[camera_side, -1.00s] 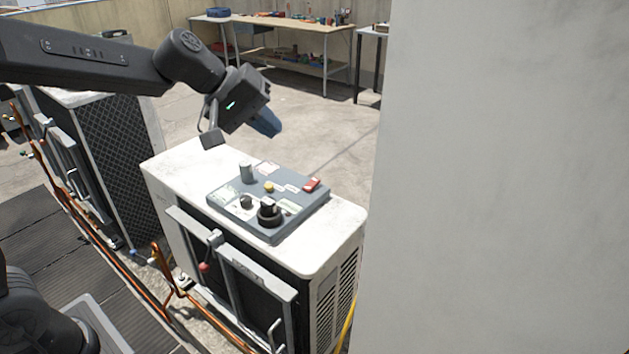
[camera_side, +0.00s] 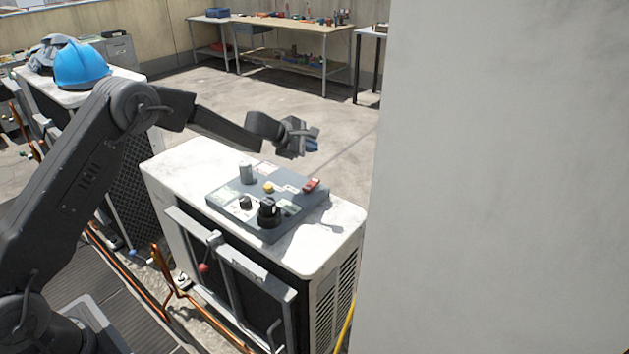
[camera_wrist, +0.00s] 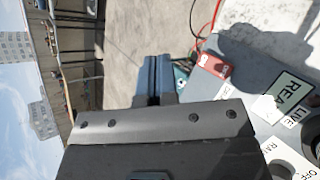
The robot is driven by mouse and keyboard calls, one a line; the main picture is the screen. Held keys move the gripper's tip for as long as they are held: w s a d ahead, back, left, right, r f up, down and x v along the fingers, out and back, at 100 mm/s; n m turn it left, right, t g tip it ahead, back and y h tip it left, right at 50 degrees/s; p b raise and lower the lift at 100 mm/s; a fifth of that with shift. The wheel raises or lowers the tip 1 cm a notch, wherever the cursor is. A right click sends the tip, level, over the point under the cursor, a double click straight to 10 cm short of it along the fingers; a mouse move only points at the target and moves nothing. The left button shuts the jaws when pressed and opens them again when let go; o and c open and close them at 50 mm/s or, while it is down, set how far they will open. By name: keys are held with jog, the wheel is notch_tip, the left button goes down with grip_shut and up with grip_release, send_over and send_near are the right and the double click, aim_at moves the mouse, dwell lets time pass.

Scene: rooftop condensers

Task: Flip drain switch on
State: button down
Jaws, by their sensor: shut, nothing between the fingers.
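A grey control panel (camera_side: 295,220) lies on top of the white condenser unit (camera_side: 190,157). A small red switch (camera_side: 311,185) sits at its far right edge; it also shows in the wrist view (camera_wrist: 214,65), beside the fingers. I cannot read a drain label, so I cannot confirm it is the drain switch. The panel also bears a black knob (camera_side: 269,213), a smaller dark knob (camera_side: 246,202), a grey post (camera_side: 246,173) and a yellow button (camera_side: 268,187). My gripper (camera_side: 312,147) hangs above and behind the red switch, apart from it. Its blue fingers (camera_wrist: 160,78) are shut and empty.
A large pale wall or cabinet (camera_side: 500,180) fills the right side. A blue hard hat (camera_side: 82,65) rests on another unit at the left. A workbench (camera_side: 290,30) with tools stands far back. Open floor lies behind the condenser.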

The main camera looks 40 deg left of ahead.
aim_at(314, 182)
jog(key=shift+a+f, duration=0.1)
jog(key=shift+f, duration=0.1)
jog(key=shift+w+f, duration=0.25)
jog(key=shift+f, duration=1.15)
jog(key=shift+w+f, duration=0.3)
jog(key=shift+f, duration=1.15)
jog(key=shift+w+f, duration=0.25)
jog(key=shift+f, duration=1.15)
jog(key=shift+f, duration=0.15)
jog(key=shift+w+f, duration=0.1)
jog(key=shift+f, duration=0.15)
jog(key=shift+f, duration=0.5)
jog(key=shift+r, duration=0.15)
jog(key=shift+r, duration=0.8)
jog(key=shift+s+r, duration=0.25)
jog(key=shift+r, duration=1)
jog(key=shift+s+r, duration=0.25)
jog(key=shift+r, duration=1)
